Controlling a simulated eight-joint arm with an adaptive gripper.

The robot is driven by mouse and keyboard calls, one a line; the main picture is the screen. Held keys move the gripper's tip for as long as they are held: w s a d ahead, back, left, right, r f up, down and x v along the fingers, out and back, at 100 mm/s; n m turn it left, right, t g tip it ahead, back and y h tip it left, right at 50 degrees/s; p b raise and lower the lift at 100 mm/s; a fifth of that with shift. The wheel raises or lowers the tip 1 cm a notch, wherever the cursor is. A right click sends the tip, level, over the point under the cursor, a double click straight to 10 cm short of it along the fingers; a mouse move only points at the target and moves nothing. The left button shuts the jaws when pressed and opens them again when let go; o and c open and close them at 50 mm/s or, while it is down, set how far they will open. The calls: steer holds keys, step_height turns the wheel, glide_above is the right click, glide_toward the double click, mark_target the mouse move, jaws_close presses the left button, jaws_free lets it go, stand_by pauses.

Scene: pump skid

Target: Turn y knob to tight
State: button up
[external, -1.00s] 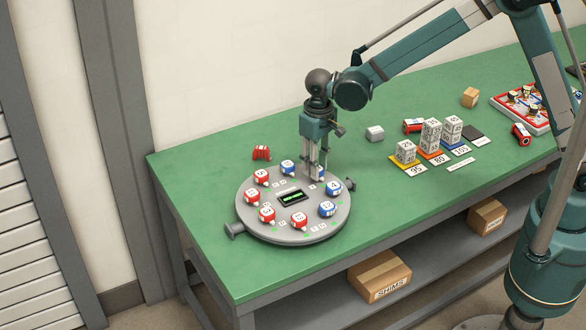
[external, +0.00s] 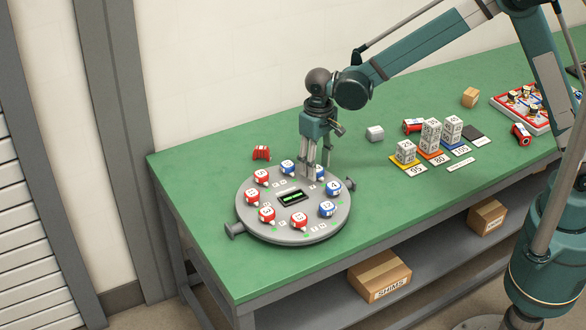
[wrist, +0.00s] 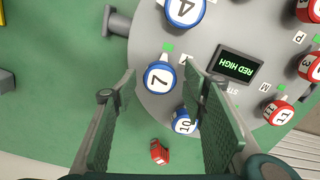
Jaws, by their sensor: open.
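A round grey plate (external: 262,225) on the green bench carries a ring of red and blue numbered knobs around a small dark display. My gripper (external: 311,176) points down over its far right side, open and empty. In the wrist view, a blue knob marked 7 (wrist: 160,78) shows between and beyond the two fingers (wrist: 157,88); I cannot tell contact. Blue knobs 4 (wrist: 184,10) and 10 (wrist: 183,122) sit either side of it. The display (wrist: 236,66) reads RED HIGH. I cannot make out which knob is labelled y.
A small red object (external: 261,153) lies on the bench behind the plate. The bench's front left is clear.

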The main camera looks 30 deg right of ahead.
mark_target(319, 167)
step_height(319, 167, up, 12)
stand_by(0.6)
steer(key=shift+f, duration=0.1)
stand_by(0.4)
steer(key=s+d+r+m+t, duration=0.1)
steer(key=d+r, duration=0.3)
steer(key=d, duration=0.7)
steer(key=s+d+r+t+y, duration=0.1)
steer(key=d+r, duration=0.4)
steer(key=d, duration=0.6)
steer(key=s+d+r+m+t, duration=0.1)
steer(key=d+r, duration=0.3)
steer(key=d, duration=0.7)
steer(key=s+d+f+t, duration=0.1)
steer(key=s+d+t, duration=0.1)
steer(key=s+d, duration=0.6)
steer(key=s+d+f+m+t+h, duration=0.1)
steer(key=s+d+f+t, duration=0.1)
steer(key=s+d, duration=0.6)
steer(key=shift+d, duration=3.75)
